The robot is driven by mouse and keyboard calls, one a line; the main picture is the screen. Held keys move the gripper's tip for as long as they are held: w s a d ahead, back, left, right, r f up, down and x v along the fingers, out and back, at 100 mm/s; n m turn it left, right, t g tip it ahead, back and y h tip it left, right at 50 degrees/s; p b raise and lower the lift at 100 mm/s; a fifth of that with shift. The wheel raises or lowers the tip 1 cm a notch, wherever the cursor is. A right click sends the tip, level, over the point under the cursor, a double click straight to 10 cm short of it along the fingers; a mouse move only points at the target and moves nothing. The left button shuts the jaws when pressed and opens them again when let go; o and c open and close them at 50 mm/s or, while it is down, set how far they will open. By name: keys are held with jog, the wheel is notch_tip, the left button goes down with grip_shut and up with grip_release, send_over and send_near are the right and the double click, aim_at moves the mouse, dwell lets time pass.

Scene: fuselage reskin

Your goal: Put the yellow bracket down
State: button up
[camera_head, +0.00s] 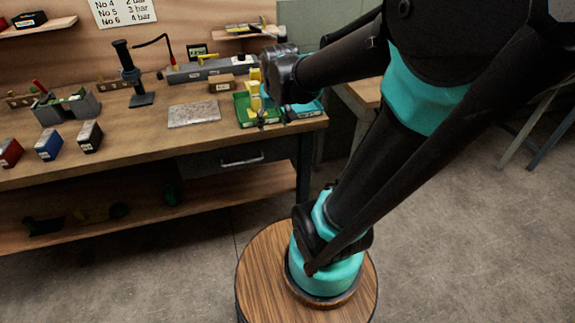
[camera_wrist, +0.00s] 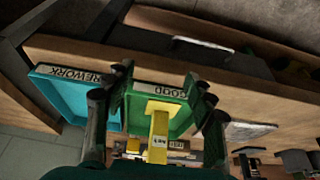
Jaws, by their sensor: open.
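The yellow bracket (camera_head: 254,88) stands at the green tray on the bench's right end. In the wrist view the yellow bracket (camera_wrist: 159,128) shows between my fingers, over the floor of the green tray marked GOOD (camera_wrist: 160,90). My gripper (camera_wrist: 158,84) is open, with a finger on each side of the bracket and gaps visible between. In the head view my gripper (camera_head: 274,108) is above the trays, partly hiding them. The bracket's contact with the tray floor cannot be seen clearly.
A teal tray marked REWORK (camera_wrist: 75,95) is beside the green one. A grey plate (camera_head: 194,113) lies left of the trays. Red, blue and black bins (camera_head: 48,145) stand at the bench front. A small cardboard-coloured block (camera_head: 222,86) is behind the trays.

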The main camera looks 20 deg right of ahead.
jog(key=s+d+f, duration=0.1)
jog(key=s+f, duration=0.9)
jog(key=s, duration=0.2)
jog(key=shift+d+f, duration=0.15)
